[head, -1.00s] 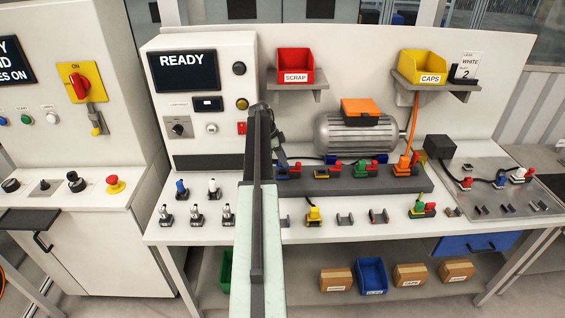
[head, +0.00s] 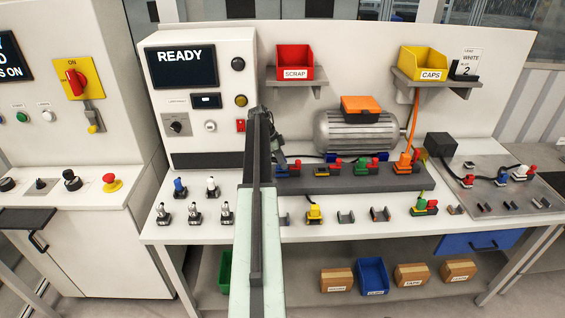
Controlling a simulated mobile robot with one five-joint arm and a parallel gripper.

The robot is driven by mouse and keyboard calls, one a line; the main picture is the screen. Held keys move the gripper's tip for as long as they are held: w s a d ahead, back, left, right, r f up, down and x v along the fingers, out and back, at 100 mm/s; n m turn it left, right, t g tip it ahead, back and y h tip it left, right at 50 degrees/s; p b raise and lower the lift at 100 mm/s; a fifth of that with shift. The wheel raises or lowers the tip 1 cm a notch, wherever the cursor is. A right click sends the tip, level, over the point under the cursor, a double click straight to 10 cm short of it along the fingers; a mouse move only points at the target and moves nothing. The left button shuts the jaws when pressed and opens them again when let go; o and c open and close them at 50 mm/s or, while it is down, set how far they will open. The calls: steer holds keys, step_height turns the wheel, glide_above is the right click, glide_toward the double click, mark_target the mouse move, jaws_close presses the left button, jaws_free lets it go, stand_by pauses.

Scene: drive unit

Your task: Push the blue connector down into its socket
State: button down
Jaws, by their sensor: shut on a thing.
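My gripper (head: 281,162) is at the left end of the dark grey socket rail (head: 345,185), partly hidden behind my own arm. It is shut on the blue connector (head: 282,172), of which only a small blue part shows just below the fingers. A red piece (head: 296,166) stands right beside it. The blue connector's socket is mostly hidden by the gripper and arm, so I cannot tell how deep the connector sits.
Yellow, green and orange connectors (head: 403,162) stand along the rail to the right. A grey motor (head: 357,133) is behind the rail. Several small plugs (head: 196,212) stand left of my arm. A red SCRAP bin (head: 294,64) and a yellow CAPS bin (head: 423,65) sit on shelves above.

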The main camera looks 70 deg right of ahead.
steer(key=shift+f, duration=0.4)
steer(key=c, duration=1.1)
jaws_free()
steer(key=p+v, duration=0.6)
steer(key=v, duration=0.1)
steer(key=shift+s+r, duration=0.1)
steer(key=shift+r, duration=0.15)
steer(key=shift+r+p, duration=0.2)
steer(key=shift+p, duration=0.25)
step_height(320, 180, up, 5)
steer(key=p, duration=0.5)
glide_above(277, 168)
steer(key=shift+w+f, duration=0.1)
steer(key=shift+w, duration=0.15)
